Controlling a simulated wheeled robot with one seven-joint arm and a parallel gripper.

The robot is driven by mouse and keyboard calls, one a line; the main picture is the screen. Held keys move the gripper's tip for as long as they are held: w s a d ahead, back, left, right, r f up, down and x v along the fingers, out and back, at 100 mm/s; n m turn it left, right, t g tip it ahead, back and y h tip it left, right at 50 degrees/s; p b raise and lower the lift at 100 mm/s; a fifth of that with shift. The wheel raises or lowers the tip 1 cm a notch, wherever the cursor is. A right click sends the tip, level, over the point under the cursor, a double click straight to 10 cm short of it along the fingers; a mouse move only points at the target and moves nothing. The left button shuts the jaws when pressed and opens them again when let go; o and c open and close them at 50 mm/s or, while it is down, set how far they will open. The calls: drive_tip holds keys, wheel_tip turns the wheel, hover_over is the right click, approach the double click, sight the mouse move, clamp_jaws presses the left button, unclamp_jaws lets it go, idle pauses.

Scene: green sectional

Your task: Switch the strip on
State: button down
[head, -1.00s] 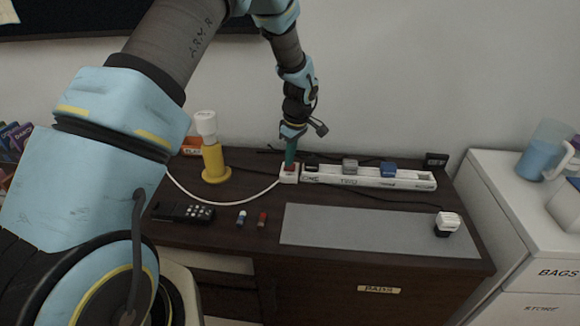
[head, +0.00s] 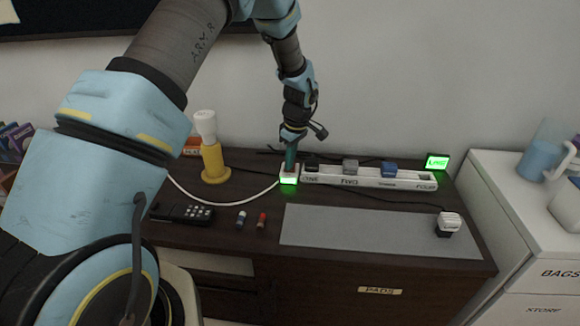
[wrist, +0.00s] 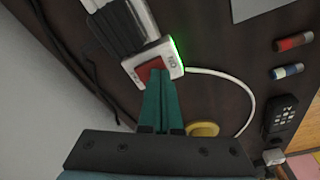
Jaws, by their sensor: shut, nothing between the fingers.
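The white power strip (head: 345,178) lies along the back of the dark desk, with labelled sockets and several plugs in it. Its left end carries a red rocker switch (wrist: 147,68). A green light (head: 289,181) glows at that end, and its edge glows green in the wrist view too. My gripper (head: 290,163) points down onto the switch end. In the wrist view its green fingers (wrist: 157,85) are shut with nothing between them, and their tips are at the red switch, partly covering it. A small display (head: 437,162) behind the strip's right end is lit green.
A grey mat (head: 350,230) lies at the front, with a loose white-topped plug (head: 448,222) at its right. A yellow stand (head: 214,165), a dark remote (head: 182,212) and two small cylinders (head: 251,220) are left. A white cabinet (head: 520,190) stands right.

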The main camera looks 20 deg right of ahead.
wheel_tip(320, 180, up, 7)
drive_tip(key=p, duration=0.3)
idle(0.5)
